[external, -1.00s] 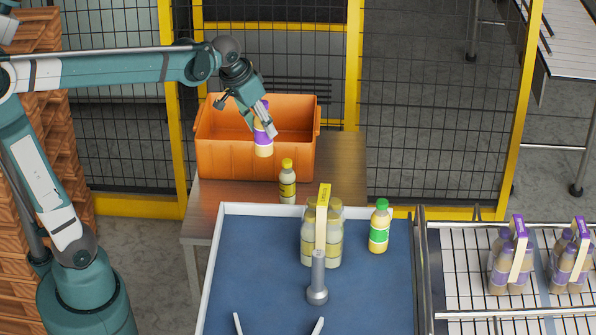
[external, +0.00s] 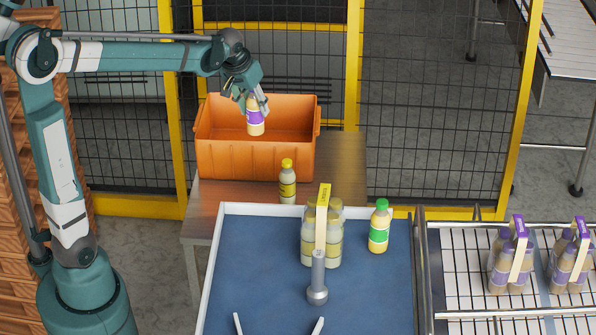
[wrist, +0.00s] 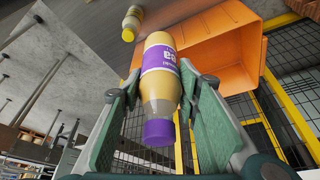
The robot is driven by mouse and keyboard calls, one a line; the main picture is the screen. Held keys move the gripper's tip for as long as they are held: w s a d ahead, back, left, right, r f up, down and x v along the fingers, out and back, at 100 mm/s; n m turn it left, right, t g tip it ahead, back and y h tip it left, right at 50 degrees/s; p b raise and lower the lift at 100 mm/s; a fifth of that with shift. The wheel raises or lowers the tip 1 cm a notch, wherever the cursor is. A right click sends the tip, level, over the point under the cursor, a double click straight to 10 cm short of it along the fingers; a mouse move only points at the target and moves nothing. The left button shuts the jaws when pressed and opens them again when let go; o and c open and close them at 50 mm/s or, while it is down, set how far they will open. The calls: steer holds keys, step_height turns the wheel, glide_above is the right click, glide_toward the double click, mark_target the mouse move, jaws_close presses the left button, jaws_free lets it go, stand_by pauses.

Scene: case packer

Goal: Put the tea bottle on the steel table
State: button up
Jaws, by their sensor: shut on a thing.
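My gripper (external: 257,103) is shut on a purple-capped bottle with a purple label and tan contents (external: 255,128), apparently the tea bottle. It hangs nearly upright, base down, overlapping the orange crate's opening in the external view; its exact height is unclear. In the wrist view the bottle (wrist: 160,95) sits between both fingers (wrist: 150,100), cap towards the palm, label lettering partly visible. The steel table (external: 345,165) stands under the crate, behind the blue-topped surface. Its top also shows in the wrist view (wrist: 185,18).
The orange crate (external: 250,160) covers much of the table. A yellow-capped bottle (external: 287,184) stands in front of it. A green-capped bottle (external: 380,228) and a bottle pack (external: 308,240) stand on the blue surface (external: 260,270). Table is bare right of the crate.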

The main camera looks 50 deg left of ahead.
step_height(320, 180, down, 18)
steer(key=shift+r, duration=0.15)
stand_by(0.5)
steer(key=shift+f, duration=2.9)
steer(key=shift+f, duration=2.1)
steer(key=shift+f, duration=0.15)
steer(key=o, duration=1.1)
steer(key=shift+c, duration=0.2)
steer(key=shift+r, duration=0.2)
